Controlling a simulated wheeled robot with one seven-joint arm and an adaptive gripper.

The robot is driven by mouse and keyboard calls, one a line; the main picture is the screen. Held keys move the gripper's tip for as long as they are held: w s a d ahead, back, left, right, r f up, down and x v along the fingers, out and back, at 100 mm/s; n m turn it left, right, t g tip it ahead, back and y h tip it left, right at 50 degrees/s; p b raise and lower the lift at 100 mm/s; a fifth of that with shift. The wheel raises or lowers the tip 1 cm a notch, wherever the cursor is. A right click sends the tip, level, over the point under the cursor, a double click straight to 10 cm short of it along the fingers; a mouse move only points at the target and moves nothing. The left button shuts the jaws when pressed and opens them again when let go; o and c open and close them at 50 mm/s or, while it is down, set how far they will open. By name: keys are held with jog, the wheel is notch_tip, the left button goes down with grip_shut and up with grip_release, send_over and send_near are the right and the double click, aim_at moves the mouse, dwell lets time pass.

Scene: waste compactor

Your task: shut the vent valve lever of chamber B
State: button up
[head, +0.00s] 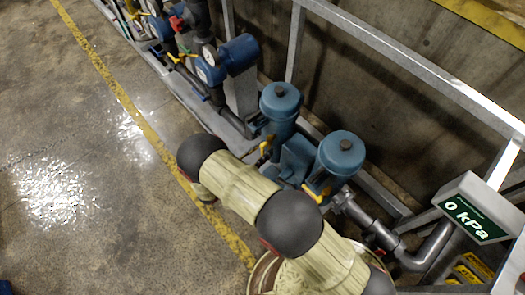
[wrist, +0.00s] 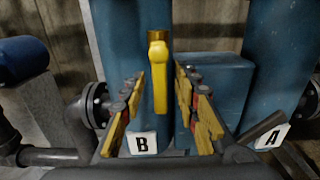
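The yellow vent valve lever (wrist: 159,80) points straight down from a brass-coloured stem in the wrist view, above a white label B (wrist: 142,144). In the head view a yellow lever (head: 266,148) shows at the farther blue chamber (head: 281,108), which seems to be the same one. My gripper (wrist: 161,84) is open, with one padded finger on each side of the lever. I see gaps between the lever and both fingers; whether the fingers reach its depth I cannot tell.
The nearer blue chamber (head: 340,158) has its own yellow lever (head: 317,193); a label A (wrist: 272,136) stands at right in the wrist view. A display (head: 468,217) reads 0 kPa. Pipes and a grey frame (head: 400,55) surround the chambers.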

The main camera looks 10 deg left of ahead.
jog(key=shift+c, duration=0.3)
jog(key=c, duration=0.7)
grip_shut()
